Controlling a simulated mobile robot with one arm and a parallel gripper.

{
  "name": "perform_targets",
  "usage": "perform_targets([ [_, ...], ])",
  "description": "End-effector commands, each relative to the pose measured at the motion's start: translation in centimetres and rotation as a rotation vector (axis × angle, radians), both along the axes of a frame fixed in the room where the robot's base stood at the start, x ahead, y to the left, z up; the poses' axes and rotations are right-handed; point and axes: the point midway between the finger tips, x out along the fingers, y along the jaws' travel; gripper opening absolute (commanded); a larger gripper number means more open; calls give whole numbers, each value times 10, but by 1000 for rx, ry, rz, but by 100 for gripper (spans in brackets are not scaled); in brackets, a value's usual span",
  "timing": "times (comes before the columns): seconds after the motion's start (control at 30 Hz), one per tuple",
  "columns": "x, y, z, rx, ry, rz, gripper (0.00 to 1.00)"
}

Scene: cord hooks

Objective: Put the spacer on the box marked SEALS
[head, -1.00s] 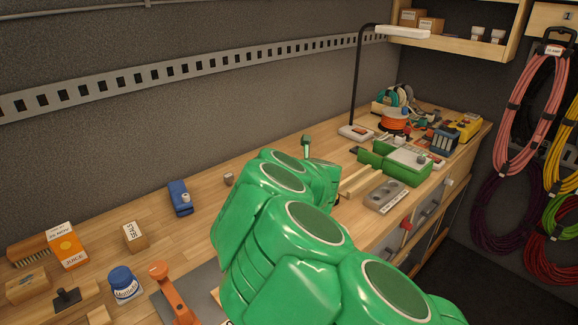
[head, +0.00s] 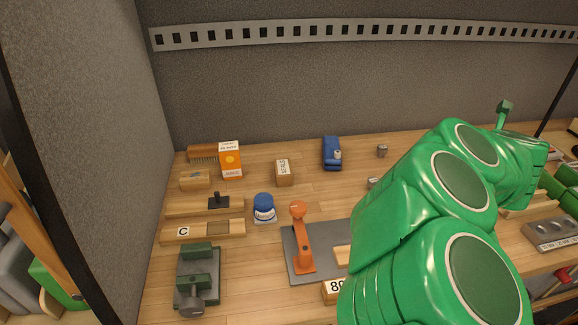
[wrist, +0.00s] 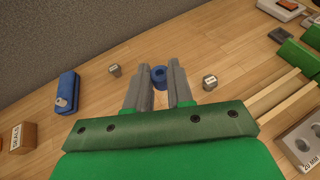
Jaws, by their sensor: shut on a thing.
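The box marked SEALS (head: 284,174) is a small tan block with a white label, standing on the workbench left of the blue tool. It also shows at the left edge of the wrist view (wrist: 18,138). My gripper (wrist: 160,70) has its two grey fingers closed on a blue ring, the spacer (wrist: 159,78), held between the fingertips. My gripper is off to the right of the SEALS box. In the head view my green arm hides the fingertips and the spacer.
A blue tool (head: 332,153) and a small grey block (head: 382,151) stand right of the box. Bare wood lies between the box and the jar.

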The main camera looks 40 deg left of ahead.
Motion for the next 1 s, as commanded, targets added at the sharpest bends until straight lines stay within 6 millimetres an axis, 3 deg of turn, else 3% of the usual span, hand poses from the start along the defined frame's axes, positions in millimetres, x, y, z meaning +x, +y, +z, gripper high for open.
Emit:
perform_targets([
  [0.17,0,0,24,0,-1,0,0],
  [0.47,-21,65,21,-7,2,190,0],
  [0.67,-50,126,22,-11,1,380,0],
  [1.0,-135,238,21,-16,-2,783,0],
])
